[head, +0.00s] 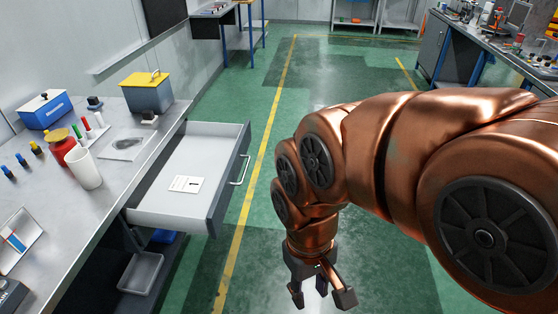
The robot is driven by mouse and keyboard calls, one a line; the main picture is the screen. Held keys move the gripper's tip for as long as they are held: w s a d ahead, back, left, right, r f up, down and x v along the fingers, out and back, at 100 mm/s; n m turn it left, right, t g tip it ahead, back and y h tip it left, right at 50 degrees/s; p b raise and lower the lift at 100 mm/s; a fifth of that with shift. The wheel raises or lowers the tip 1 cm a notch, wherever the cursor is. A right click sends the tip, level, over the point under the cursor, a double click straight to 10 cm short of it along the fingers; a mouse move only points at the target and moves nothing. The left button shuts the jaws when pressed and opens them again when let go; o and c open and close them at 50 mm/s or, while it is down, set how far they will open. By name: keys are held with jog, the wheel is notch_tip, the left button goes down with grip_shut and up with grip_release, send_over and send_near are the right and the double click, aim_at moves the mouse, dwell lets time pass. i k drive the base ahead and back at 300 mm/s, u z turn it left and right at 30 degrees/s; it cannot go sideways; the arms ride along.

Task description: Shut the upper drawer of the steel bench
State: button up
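The steel bench (107,180) runs along the left. Its upper drawer (179,210) is pulled far out to the right over the floor. The drawer has a light grey inside, a dark grey front (229,181) and a pale bar handle (241,170). A small white card with dark marks (186,184) lies inside it. My gripper (322,300) points down over the green floor, to the right of and nearer than the drawer front. Its fingers are spread apart with nothing between them, and it does not touch the drawer.
On the bench stand a white cup (86,168), a red jar (64,147), a blue box (45,110) and a yellow-lidded box (147,91). Below the drawer is a grey tray (141,271). The green floor (262,215) between drawer and gripper is clear.

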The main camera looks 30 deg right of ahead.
aim_at(215, 152)
jog(key=z, duration=0.15)
jog(key=k, duration=1)
jog(key=u, duration=1)
jog(key=i, duration=1.15)
jog(key=z, duration=0.15)
